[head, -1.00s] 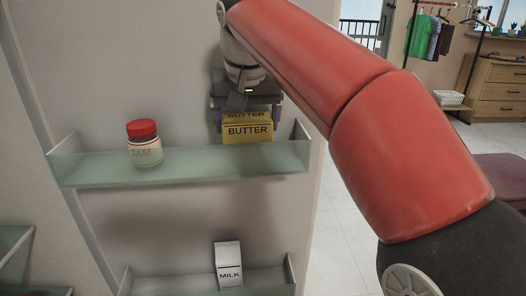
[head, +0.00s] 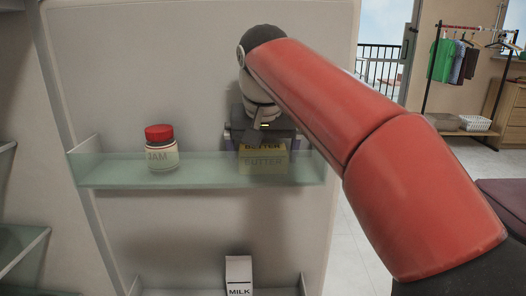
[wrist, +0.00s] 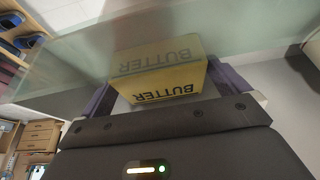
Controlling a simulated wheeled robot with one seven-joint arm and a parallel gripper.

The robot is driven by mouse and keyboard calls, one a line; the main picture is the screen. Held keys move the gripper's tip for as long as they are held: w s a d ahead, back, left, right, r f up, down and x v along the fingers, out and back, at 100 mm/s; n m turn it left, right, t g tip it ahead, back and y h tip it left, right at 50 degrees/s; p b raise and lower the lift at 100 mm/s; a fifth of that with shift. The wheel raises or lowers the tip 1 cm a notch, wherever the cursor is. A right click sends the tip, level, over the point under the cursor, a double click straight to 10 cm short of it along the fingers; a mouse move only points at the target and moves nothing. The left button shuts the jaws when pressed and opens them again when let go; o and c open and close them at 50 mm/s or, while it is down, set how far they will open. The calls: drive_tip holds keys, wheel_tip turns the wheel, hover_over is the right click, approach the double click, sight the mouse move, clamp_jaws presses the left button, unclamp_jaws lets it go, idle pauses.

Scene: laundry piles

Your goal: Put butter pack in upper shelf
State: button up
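The yellow butter pack (head: 263,160) is at the right part of the upper door shelf (head: 205,172). Its lower part shows through the shelf's glass front. My gripper (head: 263,142) is above it, pointing down, with its fingers on either side of the pack. The glass runs across in front of the pack. Whether its underside touches the shelf floor is hidden.
A jam jar (head: 161,150) with a red lid stands on the same shelf to the left, with free room between. A milk carton (head: 238,276) stands on the lower shelf. The shelf's right end wall is close to my gripper.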

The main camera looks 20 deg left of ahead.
drive_tip(key=shift+r, duration=0.35)
drive_tip(key=p+v, duration=0.3)
drive_tip(key=v, duration=0.8)
drive_tip(key=shift+s+r+p, duration=0.25)
drive_tip(key=shift+p, duration=0.1)
drive_tip(key=shift+d, duration=0.15)
drive_tip(key=s+d+f+m+t+h, duration=0.1)
drive_tip(key=s+d+f, duration=0.3)
drive_tip(key=d+f, duration=0.55)
drive_tip(key=s+d+f+m, duration=0.1)
drive_tip(key=s+d+f, duration=0.4)
drive_tip(key=d, duration=0.8)
drive_tip(key=s+d+f, duration=0.2)
drive_tip(key=s+f, duration=0.1)
drive_tip(key=f, duration=0.4)
drive_tip(key=s+d+f+m, duration=0.1)
drive_tip(key=s+d+f, duration=0.2)
drive_tip(key=f, duration=0.4)
drive_tip(key=shift+s+d, duration=0.3)
drive_tip(key=shift+s, duration=0.3)
drive_tip(key=shift+r, duration=0.1)
drive_tip(key=shift+c, duration=0.3)
